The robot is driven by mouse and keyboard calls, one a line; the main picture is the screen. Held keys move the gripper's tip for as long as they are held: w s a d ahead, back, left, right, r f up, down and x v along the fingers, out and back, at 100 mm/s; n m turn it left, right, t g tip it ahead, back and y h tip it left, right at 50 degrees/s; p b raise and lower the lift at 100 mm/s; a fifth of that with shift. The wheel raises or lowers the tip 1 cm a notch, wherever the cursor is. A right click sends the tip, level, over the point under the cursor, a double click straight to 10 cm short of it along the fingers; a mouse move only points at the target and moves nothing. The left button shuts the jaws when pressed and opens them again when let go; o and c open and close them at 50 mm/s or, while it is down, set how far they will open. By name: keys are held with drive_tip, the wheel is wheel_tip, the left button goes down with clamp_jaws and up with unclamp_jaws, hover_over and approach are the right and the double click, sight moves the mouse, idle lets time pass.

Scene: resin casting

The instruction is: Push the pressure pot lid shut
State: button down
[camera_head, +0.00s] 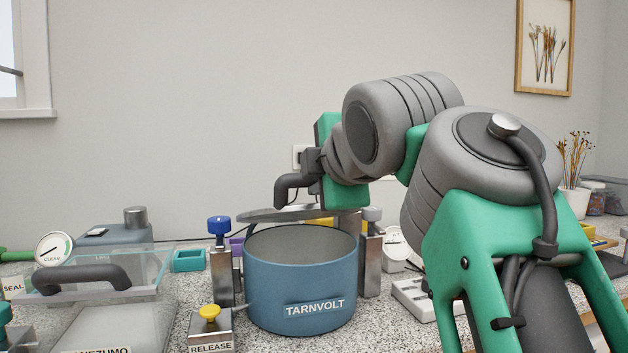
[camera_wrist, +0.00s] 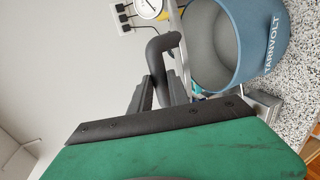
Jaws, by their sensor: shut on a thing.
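The blue pressure pot (camera_head: 272,292), labelled TARNVOLT, stands on the counter with its mouth open; its grey inside also shows in the wrist view (camera_wrist: 215,48). The grey lid (camera_head: 262,215) is raised above the pot's back rim, seen nearly edge-on. Its dark curved handle (camera_head: 282,186) rises from the lid and also shows in the wrist view (camera_wrist: 157,52). My gripper (camera_head: 308,166) is shut on this handle, above the back of the pot. In the wrist view, my gripper's fingers (camera_wrist: 162,88) lie on both sides of the handle. My wrist hides part of the lid's right side.
Metal posts flank the pot, the left one with a blue knob (camera_head: 219,225). A yellow-knobbed RELEASE block (camera_head: 210,330) stands at front left. A clear-lidded box (camera_head: 110,272) with a dark handle is further left. A white power strip (camera_head: 415,300) lies to the right.

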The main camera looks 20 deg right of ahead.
drive_tip(key=shift+f, duration=0.1)
drive_tip(key=c, duration=1.5)
unclamp_jaws()
drive_tip(key=shift+w, duration=0.1)
drive_tip(key=shift+c, duration=0.2)
